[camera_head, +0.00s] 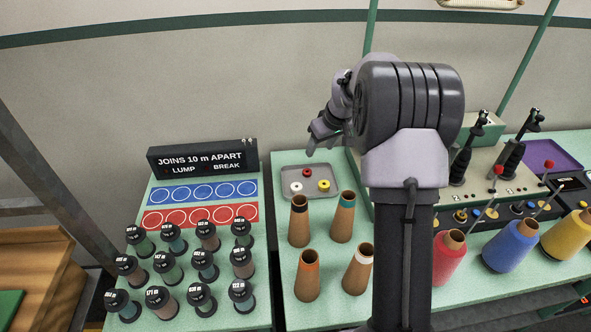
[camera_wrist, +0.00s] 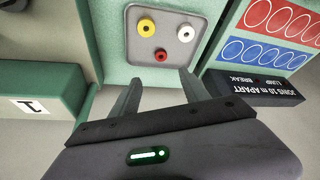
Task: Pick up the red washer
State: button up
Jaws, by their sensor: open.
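The red washer (camera_head: 307,173) lies on a small grey tray (camera_head: 312,193) on the green table, at the tray's back. It also shows in the wrist view (camera_wrist: 161,55), on the tray's near side. A white washer (camera_head: 295,187) and a yellow washer (camera_head: 323,185) lie on the same tray, apart from it. My gripper (camera_head: 317,138) hangs above and behind the tray. In the wrist view its two fingers (camera_wrist: 160,88) are spread with nothing between them, and the red washer lies just beyond the tips.
Several cardboard cones (camera_head: 299,221) stand in front of the tray. A black sign (camera_head: 203,159), blue and red circle cards and several dark bobbins (camera_head: 166,302) are to the left. A control console (camera_head: 487,215) and coloured yarn cones (camera_head: 449,257) are to the right.

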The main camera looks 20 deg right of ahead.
jog(key=b, duration=0.2)
send_over(309, 173)
jog(key=s, duration=0.2)
jog(key=f, duration=0.9)
jog(key=shift+d, duration=0.3)
jog(key=x, duration=0.1)
jog(key=b+x, duration=0.1)
jog(key=x, duration=0.1)
jog(key=b+x, duration=0.1)
jog(key=x, duration=0.1)
jog(key=shift+a+f, duration=0.2)
jog(key=shift+a, duration=0.05)
jog(key=shift+r, duration=0.2)
grip_shut()
